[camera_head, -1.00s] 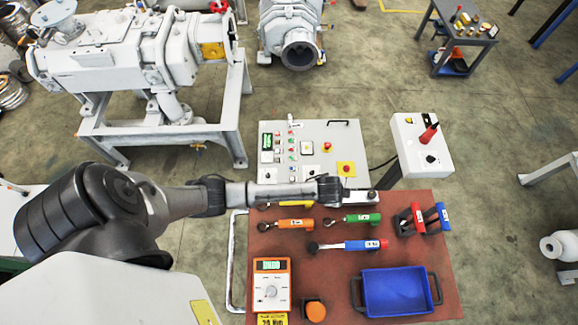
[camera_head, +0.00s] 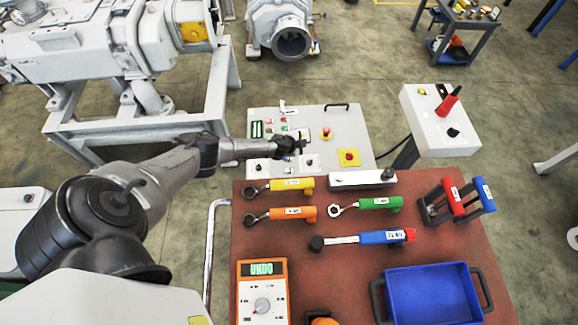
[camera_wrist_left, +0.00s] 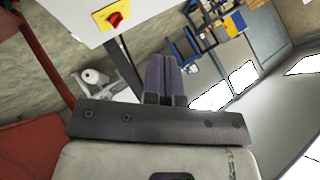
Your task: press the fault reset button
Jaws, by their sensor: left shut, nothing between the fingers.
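The light grey control panel (camera_head: 318,117) stands behind the table. It carries a green display (camera_head: 257,129), small red and green buttons (camera_head: 283,124), a red knob (camera_head: 326,133) and a red knob on a yellow plate (camera_head: 348,157). I cannot tell which button is the fault reset; labels are too small to read. My left gripper (camera_head: 298,143) is over the panel's middle and hides part of its face. In the left wrist view its fingers (camera_wrist_left: 163,76) are shut and empty, and the yellow plate (camera_wrist_left: 113,15) shows ahead at upper left. My right gripper is not in view.
A red-brown table (camera_head: 350,270) in front holds several coloured-handled tools, an orange meter (camera_head: 263,287) and a blue tray (camera_head: 432,295). A white box (camera_head: 440,120) with a red handle stands right of the panel. A large grey pump (camera_head: 100,50) stands at back left.

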